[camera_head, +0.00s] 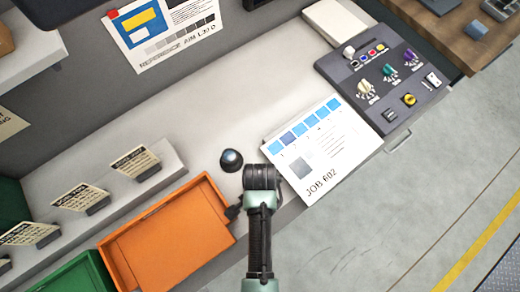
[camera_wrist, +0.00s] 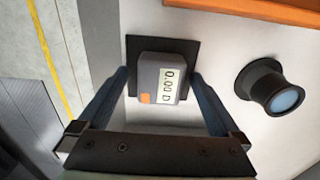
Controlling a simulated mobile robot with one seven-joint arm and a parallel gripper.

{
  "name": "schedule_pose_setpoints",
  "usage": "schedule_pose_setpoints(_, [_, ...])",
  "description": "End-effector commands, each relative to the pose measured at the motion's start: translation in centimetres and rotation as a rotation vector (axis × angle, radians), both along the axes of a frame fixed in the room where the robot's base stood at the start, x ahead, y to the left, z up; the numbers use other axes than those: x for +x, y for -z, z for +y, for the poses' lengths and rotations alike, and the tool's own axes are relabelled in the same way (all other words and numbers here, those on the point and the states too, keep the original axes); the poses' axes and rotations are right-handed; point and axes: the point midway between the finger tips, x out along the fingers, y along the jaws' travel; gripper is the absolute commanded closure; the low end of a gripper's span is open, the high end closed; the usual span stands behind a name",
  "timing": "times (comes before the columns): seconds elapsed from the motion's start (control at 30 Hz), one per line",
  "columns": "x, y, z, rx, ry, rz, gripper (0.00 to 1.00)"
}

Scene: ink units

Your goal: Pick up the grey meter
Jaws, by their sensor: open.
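The grey meter (camera_wrist: 165,78) shows in the wrist view, with a pale display reading like "0.00 D" and an orange patch. It sits at a black square pad or stand (camera_wrist: 150,46) on the pale bench. My gripper (camera_wrist: 160,77) is open, with one dark finger on each side of the meter; a gap shows on each side, and I cannot tell any contact. In the head view my gripper (camera_head: 250,196) is low at the bench's front edge, and the arm hides the meter.
A black round loupe-like piece (camera_head: 231,160) stands close by; it is right of the meter in the wrist view (camera_wrist: 270,88). An orange tray (camera_head: 128,262) is to the left. A "JOB 602" sheet (camera_head: 338,165) and a dark control panel (camera_head: 362,102) are to the right.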

Motion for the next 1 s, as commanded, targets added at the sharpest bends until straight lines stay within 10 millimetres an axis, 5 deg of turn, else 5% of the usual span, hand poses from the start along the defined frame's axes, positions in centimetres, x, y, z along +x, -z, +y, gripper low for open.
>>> schedule_pose_setpoints(0.1, [0.03,-0.03,0.00,0.000,0.000,0.000,0.04])
schedule_pose_setpoints(0.6, [0.03,-0.07,-0.02,0.000,0.000,0.000,0.94])
schedule_pose_setpoints(1.0, [0.10,-0.71,-0.02,0.000,0.000,-0.002,0.96])
